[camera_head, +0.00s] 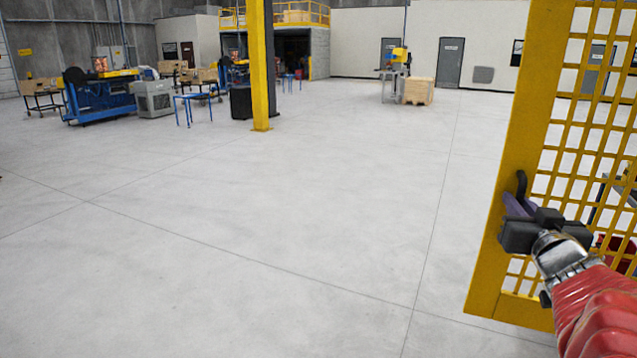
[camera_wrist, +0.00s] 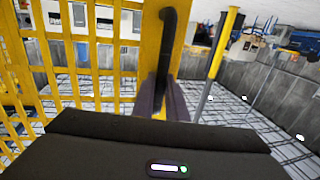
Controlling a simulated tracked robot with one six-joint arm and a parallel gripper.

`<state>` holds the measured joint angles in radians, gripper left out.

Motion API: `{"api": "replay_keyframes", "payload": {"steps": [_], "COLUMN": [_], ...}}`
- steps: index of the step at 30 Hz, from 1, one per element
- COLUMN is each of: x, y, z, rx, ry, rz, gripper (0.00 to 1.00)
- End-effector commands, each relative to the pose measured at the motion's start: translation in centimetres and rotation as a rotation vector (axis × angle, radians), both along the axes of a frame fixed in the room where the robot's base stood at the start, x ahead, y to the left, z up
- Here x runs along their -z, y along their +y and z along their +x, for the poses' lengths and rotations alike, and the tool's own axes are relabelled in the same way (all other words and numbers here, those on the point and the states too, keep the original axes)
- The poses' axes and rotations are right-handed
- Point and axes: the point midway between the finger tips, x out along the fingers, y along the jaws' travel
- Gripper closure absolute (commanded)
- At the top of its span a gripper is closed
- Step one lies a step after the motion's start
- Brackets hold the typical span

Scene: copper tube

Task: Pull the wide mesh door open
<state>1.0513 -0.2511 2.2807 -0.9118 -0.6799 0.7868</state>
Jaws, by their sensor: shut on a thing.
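The yellow mesh door (camera_head: 512,180) stands at the right of the head view, its free edge toward the open floor. A dark curved handle (camera_head: 521,186) is fixed on its edge frame. My gripper (camera_head: 517,205) is at the handle, with its purple-grey fingers closed around the handle's lower part. In the wrist view the handle (camera_wrist: 169,40) rises from between my fingers (camera_wrist: 163,100), against the yellow door frame (camera_wrist: 150,60). The door's hinge side is out of view. The exact contact between fingers and handle is partly hidden.
A wide stretch of grey floor (camera_head: 270,230) is clear left of the door. A yellow post (camera_head: 260,70) stands farther back. Blue machinery (camera_head: 95,95), a blue table (camera_head: 195,100) and a pallet box (camera_head: 418,91) are far off. Red items (camera_head: 615,245) show behind the mesh.

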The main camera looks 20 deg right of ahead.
Motion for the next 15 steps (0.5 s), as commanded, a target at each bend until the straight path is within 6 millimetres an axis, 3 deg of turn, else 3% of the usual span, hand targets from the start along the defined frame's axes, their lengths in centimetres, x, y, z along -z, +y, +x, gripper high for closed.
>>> {"api": "replay_keyframes", "payload": {"steps": [9, 10, 15], "x": [0.08, 0.08, 0.04], "y": [0.24, 0.25, 0.3], "z": [0.27, 0.29, 0.35], "rx": [-0.004, -0.004, -0.006], "ry": [0.002, 0.002, 0.001], "rz": [0.002, 0.002, 0.002], "gripper": [1.0, 0.86, 0.74]}}
